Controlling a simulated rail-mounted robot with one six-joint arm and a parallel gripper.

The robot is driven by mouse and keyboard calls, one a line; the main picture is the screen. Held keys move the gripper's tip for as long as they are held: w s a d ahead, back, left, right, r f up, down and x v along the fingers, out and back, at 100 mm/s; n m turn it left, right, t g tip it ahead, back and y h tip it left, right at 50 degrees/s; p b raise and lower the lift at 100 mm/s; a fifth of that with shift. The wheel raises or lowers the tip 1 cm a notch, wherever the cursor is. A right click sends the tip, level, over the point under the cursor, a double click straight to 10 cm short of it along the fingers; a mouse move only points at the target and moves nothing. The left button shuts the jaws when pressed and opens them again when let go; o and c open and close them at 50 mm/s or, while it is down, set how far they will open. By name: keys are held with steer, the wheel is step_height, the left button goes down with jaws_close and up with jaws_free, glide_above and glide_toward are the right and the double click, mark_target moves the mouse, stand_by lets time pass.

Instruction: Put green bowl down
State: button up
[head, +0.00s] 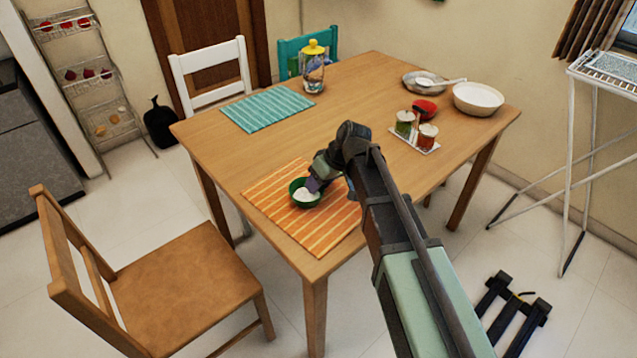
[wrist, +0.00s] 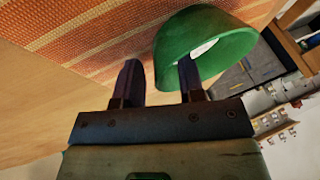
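The green bowl (head: 296,201) with white contents appears to rest upright on the orange striped placemat (head: 322,232) at the table's near corner. My gripper (head: 314,183) is at the bowl's right rim in the head view. In the wrist view the bowl (wrist: 232,45) is close to my gripper (wrist: 160,74). One finger reaches over the bowl's opening and the other is outside its wall, with a gap between that finger and the wall. The fingers stand apart. The bowl's underside against the placemat (wrist: 95,50) is partly hidden.
The wooden table (head: 225,150) also holds a teal placemat (head: 267,108), a yellow-lidded jar (head: 313,72), a jar tray (head: 415,145), a red bowl (head: 425,107), a large white bowl (head: 478,99) and a metal plate (head: 412,83). A wooden chair (head: 185,285) stands at front left.

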steer(key=shift+r, duration=0.1)
steer(key=shift+r+p, duration=0.35)
steer(key=shift+p, duration=0.1)
steer(key=w+p+v, duration=0.1)
steer(key=p+v, duration=0.9)
steer(key=v, duration=0.2)
steer(key=s+d+f+m+h, duration=0.2)
steer(key=s+d+m+h, duration=0.3)
steer(key=s+d+m, duration=0.4)
steer(key=s+d, duration=0.4)
steer(key=s, duration=0.4)
steer(key=shift+s+d+f+g+h, duration=0.3)
steer(key=shift+s+d, duration=0.05)
